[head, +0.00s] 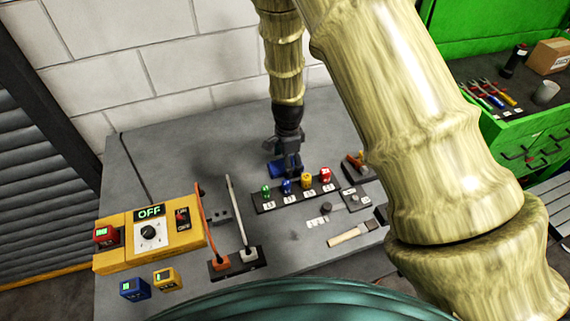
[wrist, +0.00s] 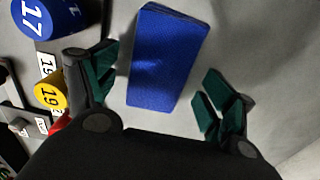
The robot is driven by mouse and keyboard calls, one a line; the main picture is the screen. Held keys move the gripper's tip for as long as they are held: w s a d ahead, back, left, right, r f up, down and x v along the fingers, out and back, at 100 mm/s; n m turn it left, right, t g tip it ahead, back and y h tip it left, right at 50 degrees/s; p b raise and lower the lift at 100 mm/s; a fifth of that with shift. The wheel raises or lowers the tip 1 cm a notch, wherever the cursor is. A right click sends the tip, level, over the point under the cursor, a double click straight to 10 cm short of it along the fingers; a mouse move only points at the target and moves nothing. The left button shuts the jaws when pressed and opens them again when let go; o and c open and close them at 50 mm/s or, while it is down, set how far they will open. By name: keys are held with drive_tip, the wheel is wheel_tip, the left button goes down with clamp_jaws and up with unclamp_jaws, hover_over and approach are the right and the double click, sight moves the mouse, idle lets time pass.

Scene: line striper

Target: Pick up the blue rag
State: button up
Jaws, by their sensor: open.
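The blue rag (wrist: 165,58) is a flat folded rectangle on the grey table. In the wrist view it lies between and just ahead of the open fingers of my gripper (wrist: 158,95), nearer the left finger. No finger is seen closed on it. In the head view, my gripper (head: 287,165) points down over the back of the table, and part of the rag (head: 277,170) shows beside it. The rest of the rag is hidden behind the gripper there.
A black rack (head: 262,207) with several coloured, numbered pieces stands just in front of my gripper. A yellow control box (head: 180,252) marked OFF and a black base with upright levers (head: 248,268) are at the left. A brush (head: 350,234) lies at the right front.

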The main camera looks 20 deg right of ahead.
drive_tip(key=shift+c, duration=0.5)
drive_tip(key=c, duration=1)
drive_tip(key=shift+r, duration=0.15)
wheel_tip(320, 180, up, 10)
drive_tip(key=b, duration=0.3)
drive_tip(key=shift+b, duration=0.3)
drive_tip(key=o, duration=0.5)
drive_tip(key=c, duration=0.4)
